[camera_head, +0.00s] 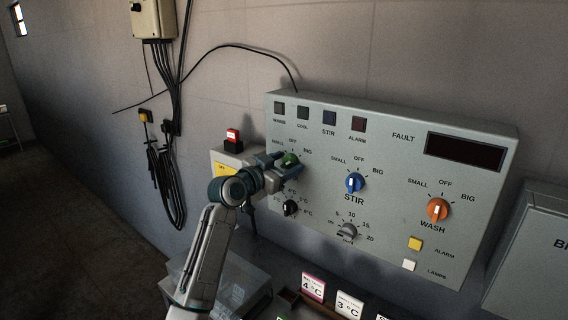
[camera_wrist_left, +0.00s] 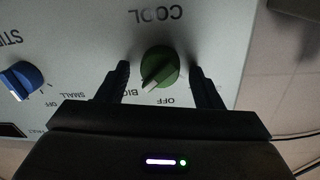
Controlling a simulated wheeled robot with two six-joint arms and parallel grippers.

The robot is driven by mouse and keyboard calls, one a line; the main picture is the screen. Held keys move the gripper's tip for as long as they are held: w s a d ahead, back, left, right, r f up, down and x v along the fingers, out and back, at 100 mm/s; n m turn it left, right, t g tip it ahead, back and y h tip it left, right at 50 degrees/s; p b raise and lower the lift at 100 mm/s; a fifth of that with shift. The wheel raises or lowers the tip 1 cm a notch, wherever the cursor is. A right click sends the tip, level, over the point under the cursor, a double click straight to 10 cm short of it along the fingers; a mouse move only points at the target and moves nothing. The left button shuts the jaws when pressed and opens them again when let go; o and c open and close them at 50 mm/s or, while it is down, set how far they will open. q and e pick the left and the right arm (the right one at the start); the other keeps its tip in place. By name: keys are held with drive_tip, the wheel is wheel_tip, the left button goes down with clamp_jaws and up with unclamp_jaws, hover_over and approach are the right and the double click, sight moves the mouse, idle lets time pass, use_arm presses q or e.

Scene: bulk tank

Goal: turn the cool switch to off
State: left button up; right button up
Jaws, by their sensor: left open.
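The cool switch is a round green knob (camera_head: 290,160) at the upper left of the grey control panel (camera_head: 395,125). In the left wrist view, which shows the panel upside down, the green knob (camera_wrist_left: 160,66) sits below the word COOL. Its pale pointer mark is between BIG and OFF, nearer BIG. My left gripper (camera_head: 284,166) is at the knob. In the wrist view its two fingers (camera_wrist_left: 163,80) are open, one on each side of the knob, with a visible gap to it. My right gripper is not in view.
A blue STIR knob (camera_head: 355,183) and an orange WASH knob (camera_head: 437,209) are to the right. A black dial (camera_head: 291,208) and a grey dial (camera_head: 348,231) are below. A box with a red button (camera_head: 233,136) stands left of the panel. Cables (camera_head: 168,185) hang on the wall.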

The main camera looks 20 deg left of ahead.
use_arm(q)
drive_tip(key=shift+c, duration=0.4)
drive_tip(key=c, duration=0.9)
drive_tip(key=shift+n, duration=0.4)
drive_tip(key=shift+n+p, duration=0.45)
drive_tip(key=shift+n, duration=0.45)
drive_tip(key=n+p, duration=0.1)
drive_tip(key=n, duration=0.1)
drive_tip(key=shift+a+n, duration=0.1)
drive_tip(key=shift+n, duration=0.2)
drive_tip(key=shift+n+t+p, duration=0.4)
drive_tip(key=shift+n+p, duration=0.7)
drive_tip(key=shift+n, duration=1.3)
drive_tip(key=shift+f, duration=0.1)
